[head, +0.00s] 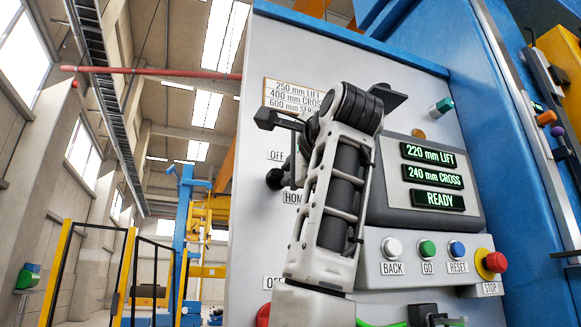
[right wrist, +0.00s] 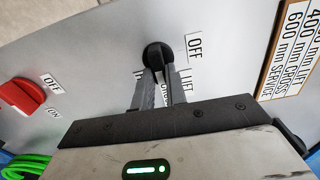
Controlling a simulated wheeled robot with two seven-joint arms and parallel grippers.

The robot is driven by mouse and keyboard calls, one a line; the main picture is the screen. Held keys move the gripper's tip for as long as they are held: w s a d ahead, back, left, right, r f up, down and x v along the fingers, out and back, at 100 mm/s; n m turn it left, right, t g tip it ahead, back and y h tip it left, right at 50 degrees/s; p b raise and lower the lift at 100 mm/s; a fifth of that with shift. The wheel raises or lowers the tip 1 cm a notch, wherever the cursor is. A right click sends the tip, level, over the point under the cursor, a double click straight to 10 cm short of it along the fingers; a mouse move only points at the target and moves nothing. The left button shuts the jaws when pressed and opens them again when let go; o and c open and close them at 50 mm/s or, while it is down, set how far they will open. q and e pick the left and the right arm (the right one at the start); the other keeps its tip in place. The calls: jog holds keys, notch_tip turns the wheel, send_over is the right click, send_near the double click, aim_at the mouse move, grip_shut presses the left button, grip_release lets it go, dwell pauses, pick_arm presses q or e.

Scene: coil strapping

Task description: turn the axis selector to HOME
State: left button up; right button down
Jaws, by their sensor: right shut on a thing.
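The axis selector is a black knob on the grey panel, seen in the head view (head: 275,179) and the right wrist view (right wrist: 157,54). OFF, LIFT, a partly covered CROSS and a mostly hidden label surround it in the right wrist view. In the head view the HOME label (head: 292,197) shows below it, partly behind my arm. My right gripper (head: 286,177) is at the knob, its two fingers (right wrist: 159,75) shut on it. Where the knob points cannot be told. My left gripper is not in view.
The display (head: 432,178) reads 220 mm LIFT, 240 mm CROSS, READY. BACK (head: 392,248), GO (head: 427,249) and RESET (head: 457,249) buttons and a red STOP button (head: 495,262) lie right of my arm. A red switch (right wrist: 22,96) sits near green cables (right wrist: 35,162).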

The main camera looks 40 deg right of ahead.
pick_arm(q)
jog(key=p, duration=0.1)
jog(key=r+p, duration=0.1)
jog(key=p, duration=0.1)
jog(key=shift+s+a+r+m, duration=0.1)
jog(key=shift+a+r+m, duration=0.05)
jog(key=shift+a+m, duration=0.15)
pick_arm(e)
jog(key=m, duration=0.8)
jog(key=shift+a+f+m, duration=0.15)
jog(key=shift+f+m, duration=0.15)
jog(key=shift+f, duration=0.1)
jog(key=shift+f+m, duration=0.1)
jog(key=shift+m, duration=0.2)
jog(key=c, duration=1.4)
grip_release()
jog(key=shift+c, duration=0.2)
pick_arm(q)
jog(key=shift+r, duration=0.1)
pick_arm(e)
jog(key=shift+s, duration=0.1)
pick_arm(q)
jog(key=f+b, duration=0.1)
jog(key=b, duration=0.1)
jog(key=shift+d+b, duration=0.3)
jog(key=shift+b, duration=0.05)
pick_arm(e)
jog(key=v, duration=1.5)
jog(key=shift+s+a, duration=0.2)
jog(key=shift+s, duration=0.2)
